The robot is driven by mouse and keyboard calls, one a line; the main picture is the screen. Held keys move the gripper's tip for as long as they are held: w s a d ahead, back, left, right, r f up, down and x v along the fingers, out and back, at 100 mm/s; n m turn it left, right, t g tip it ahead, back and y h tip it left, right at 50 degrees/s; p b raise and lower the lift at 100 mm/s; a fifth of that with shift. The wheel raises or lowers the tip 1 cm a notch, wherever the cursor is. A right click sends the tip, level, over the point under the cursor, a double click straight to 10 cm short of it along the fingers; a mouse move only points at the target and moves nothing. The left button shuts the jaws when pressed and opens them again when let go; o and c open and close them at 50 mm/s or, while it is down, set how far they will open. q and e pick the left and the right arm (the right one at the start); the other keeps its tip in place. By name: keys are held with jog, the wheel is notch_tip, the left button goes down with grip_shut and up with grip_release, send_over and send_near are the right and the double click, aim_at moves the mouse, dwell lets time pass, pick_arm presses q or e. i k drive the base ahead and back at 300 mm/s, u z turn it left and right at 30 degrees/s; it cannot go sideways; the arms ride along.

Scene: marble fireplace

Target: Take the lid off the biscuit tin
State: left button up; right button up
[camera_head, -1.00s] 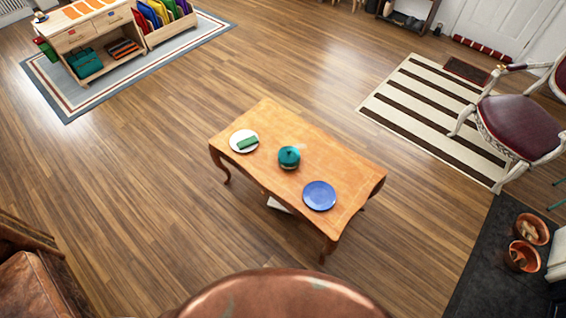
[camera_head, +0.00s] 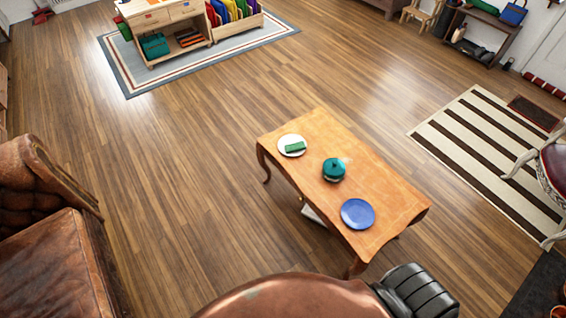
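The biscuit tin, small, round and teal, stands on the wooden coffee table (camera_head: 375,184) near its middle. Its teal lid (camera_head: 334,166) with a small knob is on top, and a paler band shows below it. A blue plate (camera_head: 358,214) lies to the right of the tin, towards the near end of the table. A white plate (camera_head: 283,141) with a green block (camera_head: 295,147) on it lies to the left. Neither of my grippers is in view.
A brown rounded surface (camera_head: 290,298) and a black ribbed object (camera_head: 418,290) fill the bottom middle, before the table. A brown leather armchair (camera_head: 55,260) stands at the left. Wooden floor left of the table is clear. A striped rug (camera_head: 490,150) lies to the right.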

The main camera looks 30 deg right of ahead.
aim_at(334, 167)
jog(key=u, duration=0.25)
jog(key=i, duration=2.2)
jog(key=z, duration=4.1)
